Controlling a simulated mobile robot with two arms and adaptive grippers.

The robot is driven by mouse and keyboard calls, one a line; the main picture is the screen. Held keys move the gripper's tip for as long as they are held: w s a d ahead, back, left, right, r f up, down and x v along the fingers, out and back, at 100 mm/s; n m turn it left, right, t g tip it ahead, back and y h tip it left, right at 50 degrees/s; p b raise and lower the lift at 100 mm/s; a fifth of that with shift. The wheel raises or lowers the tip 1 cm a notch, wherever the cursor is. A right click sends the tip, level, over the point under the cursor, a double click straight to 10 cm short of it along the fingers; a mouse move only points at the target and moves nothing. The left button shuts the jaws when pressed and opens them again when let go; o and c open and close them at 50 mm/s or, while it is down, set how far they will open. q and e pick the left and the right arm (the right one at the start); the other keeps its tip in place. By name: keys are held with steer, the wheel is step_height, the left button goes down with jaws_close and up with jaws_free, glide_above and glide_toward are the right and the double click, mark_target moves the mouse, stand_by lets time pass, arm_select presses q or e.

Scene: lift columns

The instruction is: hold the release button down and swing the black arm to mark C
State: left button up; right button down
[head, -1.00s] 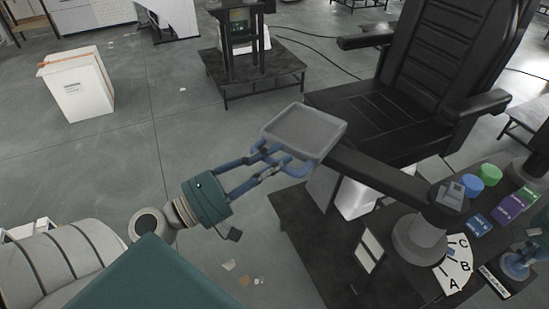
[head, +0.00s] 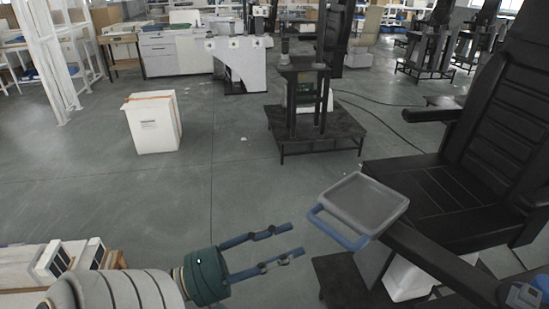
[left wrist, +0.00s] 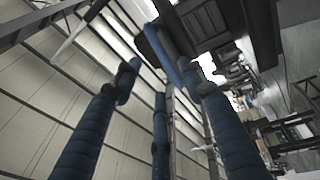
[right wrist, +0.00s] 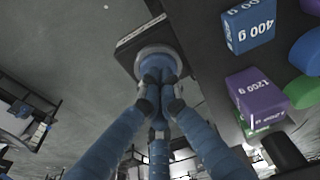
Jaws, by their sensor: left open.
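The black arm (head: 440,262) reaches from the lower right to a grey tray (head: 365,200) with a blue handle (head: 338,230) on its near left side. My left gripper (head: 290,240) is open and empty, left of the handle and apart from it. Its spread fingers (left wrist: 165,90) also show in the left wrist view. My right gripper (right wrist: 158,78) has its fingers together at a round grey-rimmed base (right wrist: 145,58), seemingly the release button, whose top they mostly hide. Whether it is pressed down cannot be told. Marks A, B and C are out of view.
A black chair (head: 430,190) stands behind the arm. A blue 400 g block (right wrist: 250,25) and a purple 1200 g block (right wrist: 258,95) lie near my right gripper. A white box (head: 152,125) and a low black stand (head: 315,130) are farther off.

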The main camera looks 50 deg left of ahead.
arm_select(q)
steer(key=shift+v, duration=1.15)
